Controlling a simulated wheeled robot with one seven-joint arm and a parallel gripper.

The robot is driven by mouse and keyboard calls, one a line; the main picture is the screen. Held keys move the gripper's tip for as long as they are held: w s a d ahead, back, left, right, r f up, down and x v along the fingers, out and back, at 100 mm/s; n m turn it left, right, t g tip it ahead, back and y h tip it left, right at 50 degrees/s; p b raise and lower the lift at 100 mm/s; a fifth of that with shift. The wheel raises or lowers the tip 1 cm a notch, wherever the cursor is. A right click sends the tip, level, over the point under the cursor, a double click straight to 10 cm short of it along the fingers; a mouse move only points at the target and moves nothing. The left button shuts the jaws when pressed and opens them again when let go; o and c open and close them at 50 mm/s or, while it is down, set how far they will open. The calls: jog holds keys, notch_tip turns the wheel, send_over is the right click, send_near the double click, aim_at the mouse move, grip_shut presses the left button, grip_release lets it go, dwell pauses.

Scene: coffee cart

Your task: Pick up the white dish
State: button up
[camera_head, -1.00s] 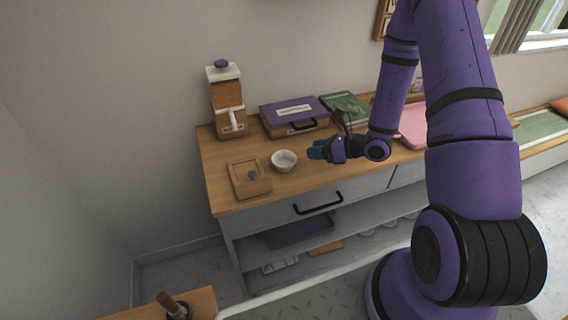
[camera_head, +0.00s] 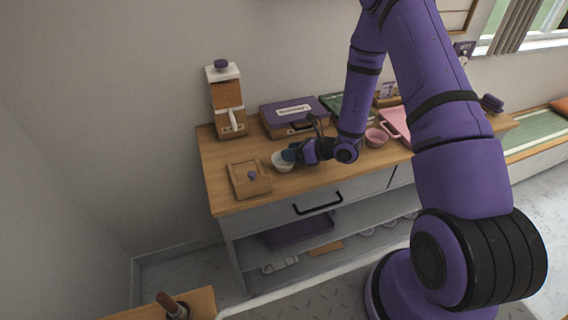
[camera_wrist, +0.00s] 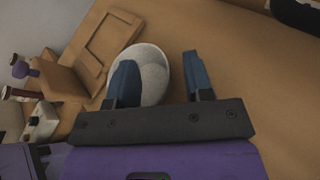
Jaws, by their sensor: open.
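The white dish (camera_head: 282,164) is a small round bowl on the wooden counter, just right of a small wooden box. My gripper (camera_head: 291,155) is at the dish's right side and covers part of its rim in the head view. In the wrist view the dish (camera_wrist: 153,76) lies beyond and partly between the two blue fingers of my gripper (camera_wrist: 158,78). The left finger overlaps the dish, and the right finger is near its right edge. The fingers are apart and nothing is held. I cannot tell whether a finger touches the dish.
A grinder-like machine (camera_head: 228,105) and a purple case (camera_head: 290,112) stand behind. A pink bowl (camera_head: 376,137) and pink tray (camera_head: 397,125) are to the right. The counter's front edge is near.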

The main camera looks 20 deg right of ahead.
grip_shut()
jog(key=shift+r, duration=0.1)
